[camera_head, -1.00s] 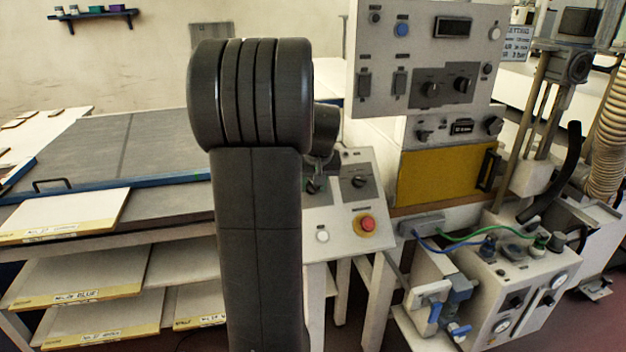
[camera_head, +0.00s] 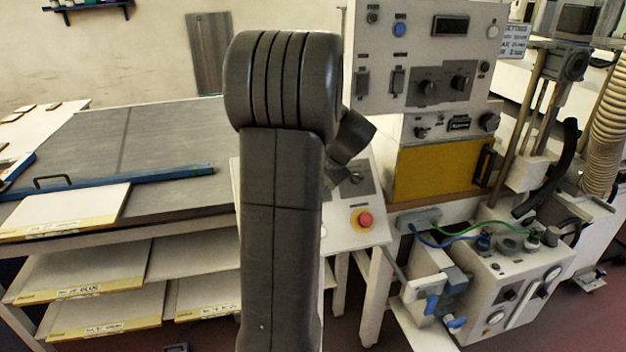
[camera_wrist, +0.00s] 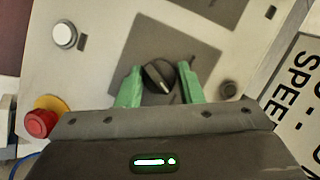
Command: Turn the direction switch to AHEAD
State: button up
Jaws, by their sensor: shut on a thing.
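The sloped control panel (camera_head: 340,232) stands right of centre in the head view, partly behind my arm. In the wrist view, a round black rotary knob (camera_wrist: 158,77) with a pale pointer line sits on a dark grey plate (camera_wrist: 186,52). The pointer line slants toward the lower right of the picture. My gripper (camera_wrist: 160,80) has its green fingers on both sides of this knob and is shut on it. No lettering for the knob's positions is readable, so I cannot read AHEAD or which setting it points at.
A red stop button (camera_head: 364,219) on a yellow collar is close to my gripper; it also shows in the wrist view (camera_wrist: 41,122). A white push button (camera_wrist: 64,35) is on the same panel. A taller instrument panel (camera_head: 412,55) rises behind.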

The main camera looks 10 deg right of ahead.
jog(key=shift+d+m+t+y, duration=0.1)
jog(key=shift+m+t+y, duration=0.35)
jog(key=shift+m, duration=1.15)
jog(key=o, duration=1)
jog(key=shift+c, duration=0.2)
jog(key=b+v, duration=0.1)
jog(key=v, duration=1.2)
jog(key=shift+s+r+b, duration=0.2)
jog(key=shift+s+b, duration=0.15)
jog(key=shift+s, duration=0.05)
jog(key=shift+d, duration=0.1)
jog(key=p+x, duration=0.1)
jog(key=x, duration=1.3)
jog(key=shift+w+r+p, duration=0.1)
jog(key=shift+w+p, duration=0.05)
jog(key=shift+p, duration=0.15)
